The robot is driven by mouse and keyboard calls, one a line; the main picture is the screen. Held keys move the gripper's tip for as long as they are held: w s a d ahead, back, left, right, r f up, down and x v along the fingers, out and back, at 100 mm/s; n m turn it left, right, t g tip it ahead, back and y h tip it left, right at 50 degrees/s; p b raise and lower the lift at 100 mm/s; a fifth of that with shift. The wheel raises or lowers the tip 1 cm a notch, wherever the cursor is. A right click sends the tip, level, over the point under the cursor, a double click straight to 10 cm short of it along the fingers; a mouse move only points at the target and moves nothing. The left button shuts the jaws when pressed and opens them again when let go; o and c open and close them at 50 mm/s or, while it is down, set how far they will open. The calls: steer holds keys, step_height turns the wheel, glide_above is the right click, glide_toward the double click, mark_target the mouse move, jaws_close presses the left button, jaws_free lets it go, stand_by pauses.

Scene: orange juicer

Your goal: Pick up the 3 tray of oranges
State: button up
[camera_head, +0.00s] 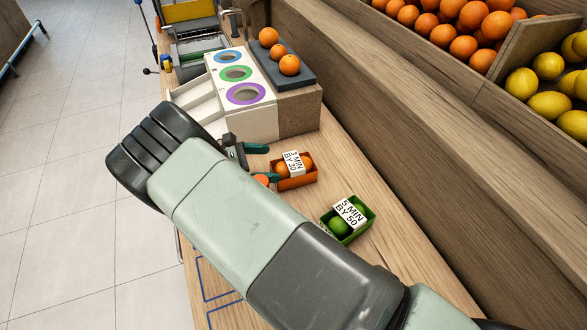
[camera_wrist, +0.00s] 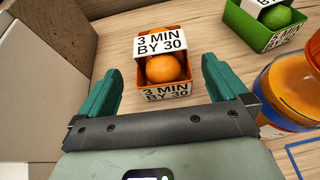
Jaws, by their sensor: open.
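The orange tray (camera_head: 297,182) labelled "3 MIN BY 30" holds oranges and sits on the wooden counter. It also shows in the wrist view (camera_wrist: 140,78), with an orange (camera_wrist: 165,69) between its two white label faces. My gripper (camera_head: 256,163) is open, its teal fingers spread. In the wrist view my gripper (camera_wrist: 164,70) has one finger to each side of the tray's near part, and the tray lies between and beyond the fingertips. A gap shows on both sides, so no contact is visible. My arm covers part of the counter in the head view.
A green tray (camera_head: 364,209) labelled "5 MIN BY 50" stands to the right with green fruit. A white box with coloured rings (camera_head: 265,118) and a dark board with oranges (camera_head: 303,76) stand behind. An orange-and-blue round object (camera_wrist: 293,92) is near the right finger.

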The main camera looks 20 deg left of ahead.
mark_target(284, 163)
steer(key=x, duration=0.4)
steer(key=shift+w+d+f, duration=0.1)
steer(key=shift+d+f, duration=0.05)
steer(key=shift+d, duration=0.05)
steer(key=shift+c, duration=0.3)
steer(key=c, duration=0.9)
